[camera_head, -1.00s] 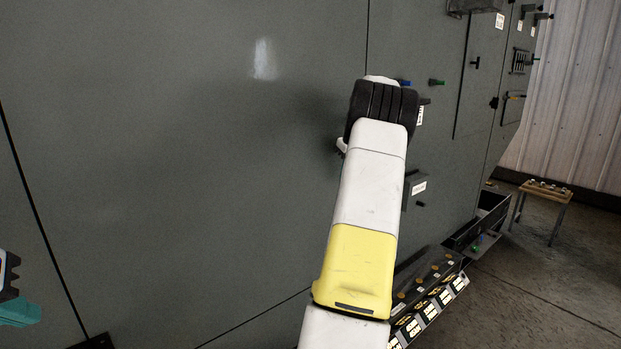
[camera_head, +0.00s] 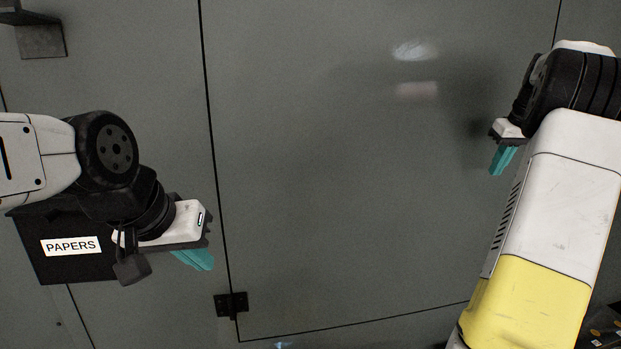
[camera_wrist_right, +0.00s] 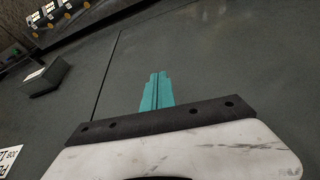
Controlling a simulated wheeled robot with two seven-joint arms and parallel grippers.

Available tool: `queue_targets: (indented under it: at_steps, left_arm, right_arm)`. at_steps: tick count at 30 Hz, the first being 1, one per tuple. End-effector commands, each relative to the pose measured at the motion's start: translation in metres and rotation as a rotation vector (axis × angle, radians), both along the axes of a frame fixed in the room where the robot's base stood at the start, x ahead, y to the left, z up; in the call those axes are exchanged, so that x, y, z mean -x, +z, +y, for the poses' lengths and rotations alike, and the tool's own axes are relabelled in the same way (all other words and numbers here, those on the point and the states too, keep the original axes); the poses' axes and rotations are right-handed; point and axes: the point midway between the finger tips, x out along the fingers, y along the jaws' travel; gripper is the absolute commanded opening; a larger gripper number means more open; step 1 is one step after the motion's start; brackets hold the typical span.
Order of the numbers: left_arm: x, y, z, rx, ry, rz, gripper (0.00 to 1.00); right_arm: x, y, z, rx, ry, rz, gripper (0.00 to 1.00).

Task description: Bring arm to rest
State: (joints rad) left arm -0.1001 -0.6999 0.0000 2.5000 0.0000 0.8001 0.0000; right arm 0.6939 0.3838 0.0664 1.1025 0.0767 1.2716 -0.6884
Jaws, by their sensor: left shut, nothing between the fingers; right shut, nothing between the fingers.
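My left gripper (camera_head: 196,259) comes in from the left in the head view, in front of the grey cabinet. Its teal fingers are together and empty. My right gripper (camera_head: 500,162) hangs at the upper right of the head view, at the end of the raised white and yellow arm, with teal fingers pointing down. In the right wrist view its teal fingers (camera_wrist_right: 156,92) are closed against each other with nothing between them. Grey panel surface lies beyond them.
The large grey cabinet door (camera_head: 340,200) fills the middle, with a black hinge (camera_head: 231,304) low on its left edge. A black box labelled PAPERS (camera_head: 70,247) sits behind my left arm. A dark box (camera_wrist_right: 45,77) juts out in the right wrist view.

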Motion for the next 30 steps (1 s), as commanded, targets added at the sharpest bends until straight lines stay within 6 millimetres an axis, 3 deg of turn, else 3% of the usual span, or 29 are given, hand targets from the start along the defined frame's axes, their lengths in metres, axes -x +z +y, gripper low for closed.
queue_targets:
  at_steps: [1,6,11,15,18,22,25,30]
  left_arm:
    - [0.0,0.0,0.0,0.0,0.0,0.0,0.0]
    - [0.0,0.0,0.0,0.0,0.0,0.0,0.0]
    - [0.0,0.0,0.0,0.0,0.0,0.0,0.0]
    - [0.0,0.0,0.0,0.0,0.0,0.0,0.0]
    - [0.0,0.0,0.0,0.0,0.0,0.0,0.0]
    - [0.0,0.0,0.0,0.0,0.0,0.0,0.0]
    - [0.0,0.0,0.0,0.0,0.0,0.0,0.0]
    - [0.0,0.0,0.0,0.0,0.0,0.0,0.0]
  right_arm:
    - [0.001,0.015,0.037,0.001,0.015,-0.012,0.0]
    - [0.029,0.04,0.151,-0.01,0.027,-0.049,0.0]
    - [0.08,0.04,0.243,-0.037,0.036,-0.09,0.0]
    - [0.138,0.023,0.309,-0.071,0.049,-0.126,0.0]
    - [0.18,0.002,0.345,-0.101,0.057,-0.148,0.0]
    - [0.224,-0.027,0.374,-0.137,0.068,-0.169,0.0]
    - [0.245,-0.044,0.386,-0.157,0.072,-0.178,0.0]
    - [0.257,-0.056,0.393,-0.17,0.073,-0.182,0.0]
